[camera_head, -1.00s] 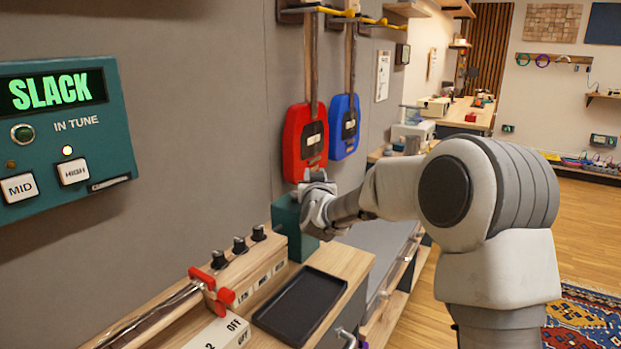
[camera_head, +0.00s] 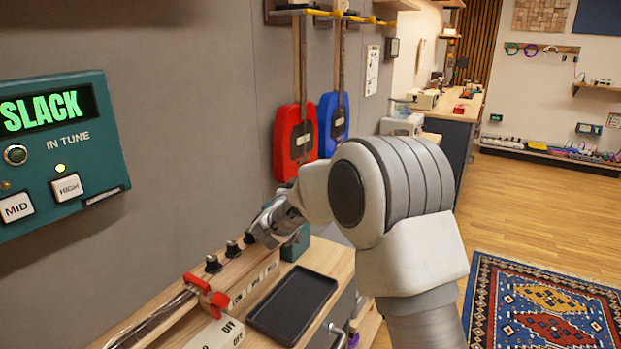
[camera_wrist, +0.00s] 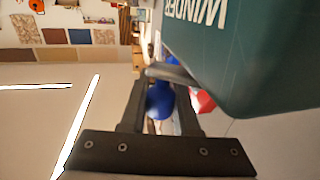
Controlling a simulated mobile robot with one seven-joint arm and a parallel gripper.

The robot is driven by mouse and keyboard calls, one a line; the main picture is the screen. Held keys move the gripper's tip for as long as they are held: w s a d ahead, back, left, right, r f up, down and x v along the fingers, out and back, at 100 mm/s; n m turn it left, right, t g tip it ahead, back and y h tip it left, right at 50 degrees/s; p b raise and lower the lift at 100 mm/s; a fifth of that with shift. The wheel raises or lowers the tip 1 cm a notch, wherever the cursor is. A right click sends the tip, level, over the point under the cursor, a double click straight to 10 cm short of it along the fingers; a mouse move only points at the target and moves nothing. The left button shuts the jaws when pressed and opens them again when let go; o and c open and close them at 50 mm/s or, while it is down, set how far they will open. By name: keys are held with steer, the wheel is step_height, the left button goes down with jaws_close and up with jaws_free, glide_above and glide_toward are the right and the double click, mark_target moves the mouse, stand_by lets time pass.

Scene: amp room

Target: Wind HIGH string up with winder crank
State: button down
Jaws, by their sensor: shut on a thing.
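My gripper (camera_head: 262,232) is low over the wooden bench, beside the farthest black tuning knob (camera_head: 250,238). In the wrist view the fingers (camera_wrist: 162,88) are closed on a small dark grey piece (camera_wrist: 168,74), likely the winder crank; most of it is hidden. A teal block (camera_wrist: 255,60) marked WINDER is close beside the fingertips; it also shows behind my gripper in the head view (camera_head: 297,246). Two more black knobs (camera_head: 232,249) (camera_head: 213,264) stand nearer. The teal tuner panel (camera_head: 60,150) reads SLACK, with a yellow light above its HIGH button (camera_head: 67,187).
A black tray (camera_head: 293,304) lies on the bench right of the knobs. A red clamp (camera_head: 207,294) sits on the string rail in front. Red (camera_head: 296,142) and blue (camera_head: 334,122) instruments hang on the wall behind. Open floor lies to the right.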

steer(key=c, duration=0.6)
jaws_free()
steer(key=shift+c, duration=0.2)
steer(key=p+v, duration=0.2)
steer(key=v, duration=1.5)
steer(key=shift+s, duration=0.25)
steer(key=shift+w, duration=0.1)
